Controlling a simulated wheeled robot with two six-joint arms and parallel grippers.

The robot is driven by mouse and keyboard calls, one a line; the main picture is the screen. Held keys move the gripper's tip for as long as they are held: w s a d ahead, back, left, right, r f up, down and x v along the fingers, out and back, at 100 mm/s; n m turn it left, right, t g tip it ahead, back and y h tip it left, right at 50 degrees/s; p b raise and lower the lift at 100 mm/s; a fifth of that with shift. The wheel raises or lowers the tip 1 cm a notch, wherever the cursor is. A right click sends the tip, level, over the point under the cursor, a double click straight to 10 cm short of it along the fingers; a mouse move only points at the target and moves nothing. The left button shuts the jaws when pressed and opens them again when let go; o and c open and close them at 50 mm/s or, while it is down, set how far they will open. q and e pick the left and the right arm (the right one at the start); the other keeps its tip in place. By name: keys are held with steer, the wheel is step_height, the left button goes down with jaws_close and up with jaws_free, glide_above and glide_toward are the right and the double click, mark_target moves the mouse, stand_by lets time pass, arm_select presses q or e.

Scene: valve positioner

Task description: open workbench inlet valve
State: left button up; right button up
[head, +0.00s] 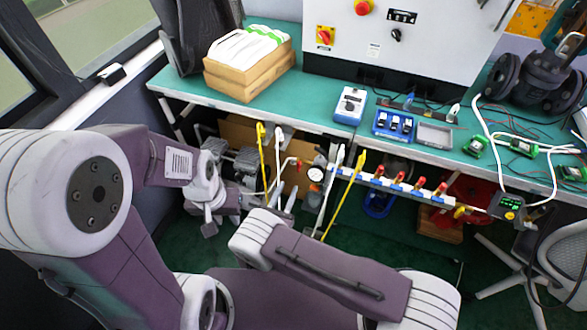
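The workbench (290,113) has a teal top. Under its front edge runs a pipe assembly with a round pressure gauge (316,174). A small red valve handle (298,163), which looks like the inlet valve, sits just left of the gauge. My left gripper (209,222) hangs below the bench's left part, left of the valve and apart from it; its finger opening is unclear. My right gripper (283,201) points up from behind my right forearm, below the red handle. Its two grey fingertips appear apart with nothing between them. Contact with the valve is not visible.
A manifold (385,184) with several red-handled valves runs right of the gauge. Yellow and white hanging straps or hoses (343,197) cross in front of the pipes. Grey motor-like units (247,163) stand under the bench. A cabinet (400,45) stands on top.

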mark_target(298, 167)
steer(key=x, duration=0.9)
steer(key=shift+d+b, duration=0.1)
steer(key=shift+b, duration=0.2)
steer(key=shift+f, duration=0.1)
jaws_close()
